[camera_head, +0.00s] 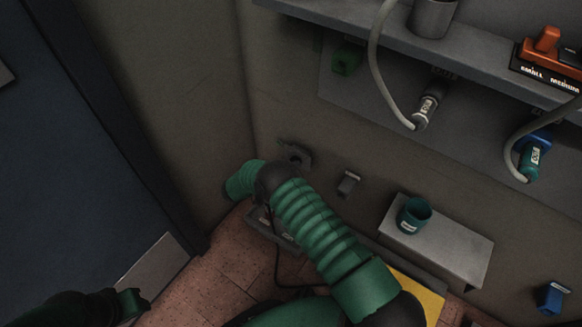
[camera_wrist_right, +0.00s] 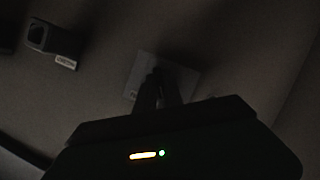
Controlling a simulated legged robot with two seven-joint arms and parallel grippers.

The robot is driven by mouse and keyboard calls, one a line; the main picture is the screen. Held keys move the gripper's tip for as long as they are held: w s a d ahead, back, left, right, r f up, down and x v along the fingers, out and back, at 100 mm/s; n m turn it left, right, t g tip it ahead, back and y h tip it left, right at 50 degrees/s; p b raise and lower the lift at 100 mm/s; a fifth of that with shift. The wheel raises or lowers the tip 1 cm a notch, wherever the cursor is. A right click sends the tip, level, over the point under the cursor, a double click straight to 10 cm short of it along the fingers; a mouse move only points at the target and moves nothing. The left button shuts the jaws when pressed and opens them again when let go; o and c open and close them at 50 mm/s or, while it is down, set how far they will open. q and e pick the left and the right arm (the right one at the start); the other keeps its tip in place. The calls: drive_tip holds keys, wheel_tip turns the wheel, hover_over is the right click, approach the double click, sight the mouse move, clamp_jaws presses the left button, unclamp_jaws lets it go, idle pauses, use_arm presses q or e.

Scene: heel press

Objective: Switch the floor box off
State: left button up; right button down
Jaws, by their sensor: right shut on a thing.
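A grey box-like thing (camera_head: 268,227) with a dark cable sits low by the wall, partly behind my right arm. I cannot tell for sure that it is the floor box, and no switch on it shows. In the wrist view my right gripper (camera_wrist_right: 158,78) has its fingers close together in front of a pale square plate (camera_wrist_right: 183,80). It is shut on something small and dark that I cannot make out. In the head view its fingers are hidden by the arm. My left gripper (camera_head: 132,300) shows dimly at the bottom left, its fingers unclear.
A green cup (camera_head: 414,214) stands on a low grey ledge (camera_head: 460,249). A yellow panel (camera_head: 420,293) lies beside my right arm. A dark door (camera_head: 70,150) is at left. Some tiled floor (camera_head: 205,285) is clear.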

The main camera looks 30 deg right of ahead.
drive_tip(key=shift+w+a, duration=0.1)
drive_tip(key=shift+a, duration=0.05)
idle(0.3)
drive_tip(key=c, duration=1.5)
unclamp_jaws()
drive_tip(key=shift+o, duration=0.2)
drive_tip(key=p+v, duration=0.5)
drive_tip(key=v, duration=1.1)
drive_tip(key=shift+a, duration=0.4)
